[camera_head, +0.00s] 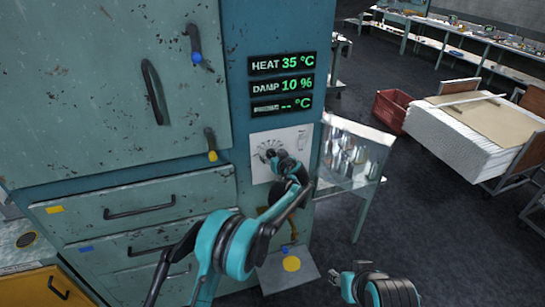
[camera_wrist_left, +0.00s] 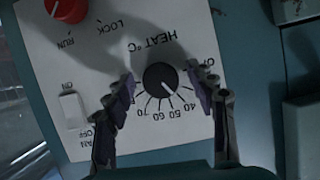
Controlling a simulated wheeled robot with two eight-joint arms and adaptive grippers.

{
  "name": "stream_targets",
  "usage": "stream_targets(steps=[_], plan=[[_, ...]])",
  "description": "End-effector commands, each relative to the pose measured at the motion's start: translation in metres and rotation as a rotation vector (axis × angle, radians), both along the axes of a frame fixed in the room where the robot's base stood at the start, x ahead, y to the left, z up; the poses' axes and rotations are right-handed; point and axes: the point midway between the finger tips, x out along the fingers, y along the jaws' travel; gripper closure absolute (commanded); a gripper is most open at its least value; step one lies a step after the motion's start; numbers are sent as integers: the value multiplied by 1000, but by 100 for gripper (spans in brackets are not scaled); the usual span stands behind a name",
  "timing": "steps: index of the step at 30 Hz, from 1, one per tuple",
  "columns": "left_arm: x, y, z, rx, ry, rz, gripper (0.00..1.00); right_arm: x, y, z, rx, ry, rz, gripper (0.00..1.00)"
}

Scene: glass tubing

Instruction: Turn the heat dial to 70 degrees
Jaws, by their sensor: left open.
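The heat dial (camera_wrist_left: 160,76) is a small black knob on a white control panel (camera_wrist_left: 85,40), with OFF and numbers from 40 to 70 printed around it. My left gripper (camera_wrist_left: 161,84) is open, its two fingertips on either side of the knob with gaps showing. In the head view, my left gripper (camera_head: 268,157) is in front of the panel (camera_head: 299,136) and partly hides the dial. The display (camera_head: 282,63) reads HEAT 35 °C. My right gripper (camera_head: 341,281) is low at the bottom, away from the panel; its jaws are unclear.
The panel also has a red knob (camera_wrist_left: 66,8) and a white switch (camera_wrist_left: 73,110). A glass-topped stand (camera_head: 354,150) is right of the cabinet. A yellow-dotted plate (camera_head: 272,277) juts out below the panel. A red crate (camera_head: 391,110) and a loaded cart (camera_head: 470,140) are farther right.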

Motion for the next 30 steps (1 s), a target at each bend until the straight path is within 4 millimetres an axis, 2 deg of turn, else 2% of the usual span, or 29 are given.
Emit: stream_targets(steps=[3, 8, 9, 20, 30], plan=[[0, 0, 0, 0, 0, 0, 46, 0, 0, 0, 0, 0, 0, 60], [0, 0, 0, 0, 0, 0, 89, 0, 0, 0, 0, 0, 0, 60], [0, 0, 0, 0, 0, 0, 94, 0, 0, 0, 0, 0, 0, 60], [0, 0, -1, 37, 12, 0, 94, 0, 0, -4, 0, 0, 0, 60], [0, -2, -3, 250, 79, 0, 94, 0, 0, -24, 0, 0, 0, 60]])
